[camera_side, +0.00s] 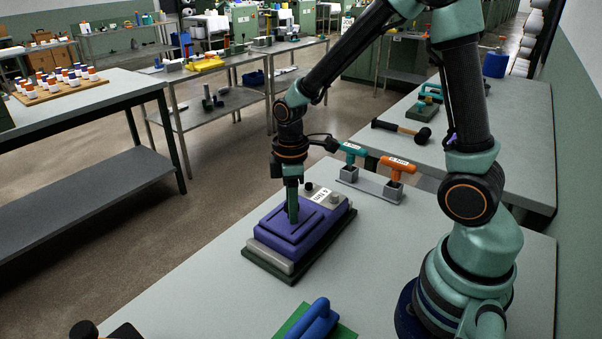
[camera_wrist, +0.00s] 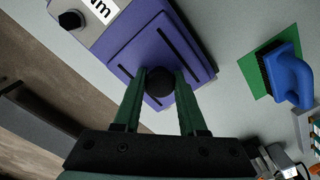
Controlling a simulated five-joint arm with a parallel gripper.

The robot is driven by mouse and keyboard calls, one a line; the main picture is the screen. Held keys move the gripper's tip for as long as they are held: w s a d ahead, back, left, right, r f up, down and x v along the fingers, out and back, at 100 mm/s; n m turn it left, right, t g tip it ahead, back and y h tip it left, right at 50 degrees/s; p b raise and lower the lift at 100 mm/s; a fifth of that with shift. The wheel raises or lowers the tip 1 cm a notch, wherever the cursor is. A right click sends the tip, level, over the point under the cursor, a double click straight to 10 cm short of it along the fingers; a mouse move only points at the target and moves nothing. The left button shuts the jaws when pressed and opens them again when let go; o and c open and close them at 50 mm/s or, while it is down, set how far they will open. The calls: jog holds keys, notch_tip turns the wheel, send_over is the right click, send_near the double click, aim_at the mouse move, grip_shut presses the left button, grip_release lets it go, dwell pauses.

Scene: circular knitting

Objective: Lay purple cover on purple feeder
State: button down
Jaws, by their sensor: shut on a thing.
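The purple feeder (camera_side: 325,228) is a low block with a grey front part on a dark green base, standing on the bench; it also shows in the wrist view (camera_wrist: 195,40). The purple cover (camera_side: 283,227) is a flat panel with two dark slots (camera_wrist: 147,50), lined up over the top of the feeder. I cannot tell whether it touches fully or hangs slightly above. My gripper (camera_side: 292,218) points down at the cover. In the wrist view my gripper (camera_wrist: 161,76) is shut on the cover's round black knob (camera_wrist: 160,88).
A blue-handled brush (camera_side: 315,319) lies on a green pad at the front. Bench left of the feeder's front is clear.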

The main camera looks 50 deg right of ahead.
jog(key=shift+f, duration=0.15)
jog(key=shift+c, duration=2.3)
grip_release()
notch_tip(320, 180, up, 11)
jog(key=s+r+m+t, duration=0.5)
jog(key=s+m, duration=0.1)
jog(key=m, duration=0.3)
jog(key=shift+s+a+r+t, duration=0.25)
jog(key=shift+a+r+t, duration=0.05)
jog(key=shift+a+r, duration=0.05)
